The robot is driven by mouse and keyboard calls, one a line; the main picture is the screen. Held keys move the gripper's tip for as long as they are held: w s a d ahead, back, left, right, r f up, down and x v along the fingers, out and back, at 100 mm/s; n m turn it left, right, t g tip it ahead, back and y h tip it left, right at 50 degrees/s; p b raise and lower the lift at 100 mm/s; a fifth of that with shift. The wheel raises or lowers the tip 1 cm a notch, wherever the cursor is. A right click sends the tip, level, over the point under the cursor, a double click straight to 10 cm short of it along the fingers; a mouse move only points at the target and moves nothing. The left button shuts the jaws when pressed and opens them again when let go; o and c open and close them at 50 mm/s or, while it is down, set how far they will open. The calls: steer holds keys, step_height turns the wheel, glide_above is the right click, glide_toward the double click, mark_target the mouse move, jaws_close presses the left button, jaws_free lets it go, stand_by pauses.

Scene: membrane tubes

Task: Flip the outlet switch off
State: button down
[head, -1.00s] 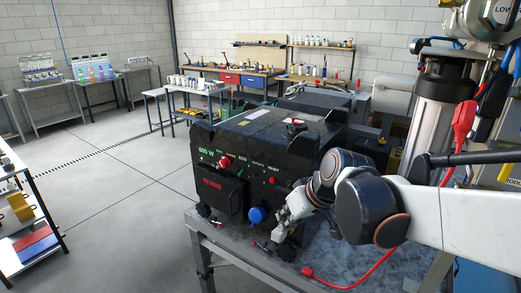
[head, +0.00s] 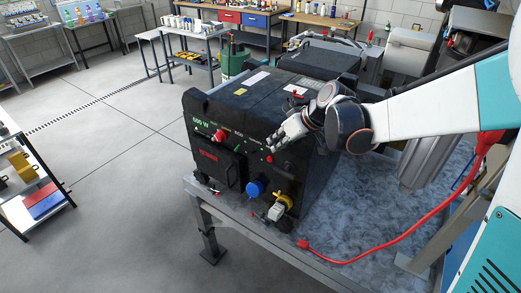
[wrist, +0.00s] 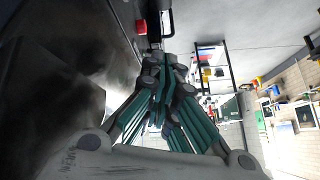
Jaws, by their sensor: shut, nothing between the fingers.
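The black power unit (head: 255,103) stands on the bench, with its control panel facing front left. The panel has a red knob (head: 219,136), small labels along its upper edge and a red button (head: 269,158). My gripper (head: 271,147) is at the upper right of this panel, close in front of the labels. It is shut and empty. The outlet switch cannot be made out; it is too small or behind my fingers. In the wrist view the shut fingertips (wrist: 166,68) point along the dark unit, with a red part beyond them. Contact cannot be told.
Below on the panel are a blue socket cover (head: 255,188), a yellow socket cover (head: 286,200) and a grey plug (head: 276,212). A red cable (head: 395,238) lies across the grey bench (head: 350,215). A grey cylinder (head: 428,165) stands at right.

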mark_target(253, 153)
steer(key=b+x, duration=0.1)
steer(key=x, duration=0.9)
steer(key=shift+s+a+f+n+t+h+b, duration=0.15)
steer(key=shift+f+n+t+h+b, duration=0.15)
steer(key=shift+t+b, duration=0.2)
steer(key=shift+s+a+f+n+t+h+b, duration=0.1)
steer(key=shift+s+f+n+t+h+b, duration=0.1)
steer(key=shift+t+h+b, duration=0.3)
stand_by(0.6)
steer(key=shift+s+a+f+n+t+h+b, duration=0.15)
steer(key=shift+f+n+t+h+b, duration=0.5)
steer(key=shift+t+b, duration=0.8)
steer(key=shift+g+b, duration=0.25)
steer(key=shift+b, duration=0.15)
steer(key=shift+r, duration=0.15)
steer(key=shift+r+p, duration=0.55)
steer(key=shift+r, duration=0.1)
